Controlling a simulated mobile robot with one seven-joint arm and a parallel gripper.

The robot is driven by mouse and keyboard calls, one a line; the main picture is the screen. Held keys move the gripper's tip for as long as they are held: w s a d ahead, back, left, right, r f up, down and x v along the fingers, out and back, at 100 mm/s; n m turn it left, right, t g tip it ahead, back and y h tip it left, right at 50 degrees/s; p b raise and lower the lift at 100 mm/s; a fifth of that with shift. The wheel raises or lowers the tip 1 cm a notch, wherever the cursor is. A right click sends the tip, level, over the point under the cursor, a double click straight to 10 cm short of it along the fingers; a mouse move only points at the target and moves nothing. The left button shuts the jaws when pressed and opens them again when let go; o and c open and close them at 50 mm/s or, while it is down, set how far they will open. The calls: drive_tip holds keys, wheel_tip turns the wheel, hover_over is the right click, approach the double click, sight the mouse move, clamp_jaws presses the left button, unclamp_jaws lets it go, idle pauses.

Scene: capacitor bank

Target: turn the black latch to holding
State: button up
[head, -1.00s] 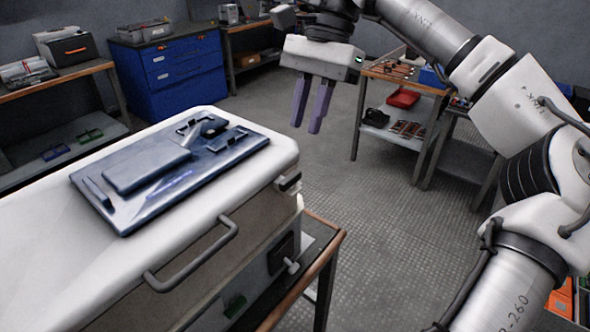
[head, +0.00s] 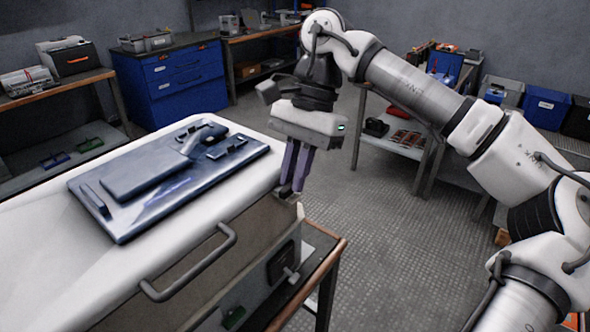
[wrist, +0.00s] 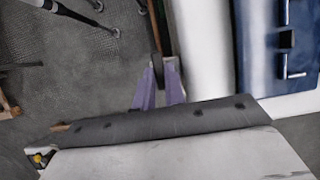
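A small dark latch-like part (head: 297,197) sits at the far right corner of the white-topped cabinet (head: 50,225), just under the lid; it is mostly hidden by my fingers and its setting cannot be read. My gripper (head: 293,186) points down at that corner, its two purple fingers slightly apart. In the wrist view, a dark part (wrist: 156,66) shows between or just beyond the fingertips (wrist: 160,74); contact cannot be told. A second dark fitting with a pale knob (head: 283,263) is lower on the cabinet's side.
A blue plate (head: 245,155) with a raised pad, a dark lever and brackets lies on the cabinet top. A grey bar handle (head: 190,268) sticks out from the front. A wooden-edged table (head: 325,275) is below. Open floor (head: 400,240) lies to the right.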

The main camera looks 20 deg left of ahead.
clamp_jaws()
drive_tip(key=m, duration=0.1)
drive_tip(key=m+y+b, duration=0.1)
drive_tip(key=m, duration=0.1)
drive_tip(key=m+t, duration=0.1)
drive_tip(key=shift+s+d+f+m+y+b, duration=0.1)
drive_tip(key=shift+d+m+y+b, duration=0.2)
drive_tip(key=shift+b, duration=0.1)
drive_tip(key=m+b, duration=0.1)
drive_tip(key=m, duration=0.1)
drive_tip(key=m+t+b, duration=0.1)
drive_tip(key=m, duration=0.1)
drive_tip(key=shift+s+m+t+y, duration=0.15)
drive_tip(key=shift+m+t+y, duration=0.15)
drive_tip(key=shift+y, duration=0.1)
drive_tip(key=m, duration=0.1)
drive_tip(key=m+t+b, duration=0.1)
drive_tip(key=m, duration=0.1)
drive_tip(key=m+b, duration=0.1)
drive_tip(key=shift+s+d+m+t, duration=0.1)
drive_tip(key=shift+s+m+t, duration=0.2)
drive_tip(key=shift+t, duration=0.1)
drive_tip(key=shift+s+m+t+b, duration=0.1)
drive_tip(key=shift+m+t+b, duration=0.6)
drive_tip(key=shift+m, duration=1.2)
drive_tip(key=shift+o, duration=1.9)
unclamp_jaws()
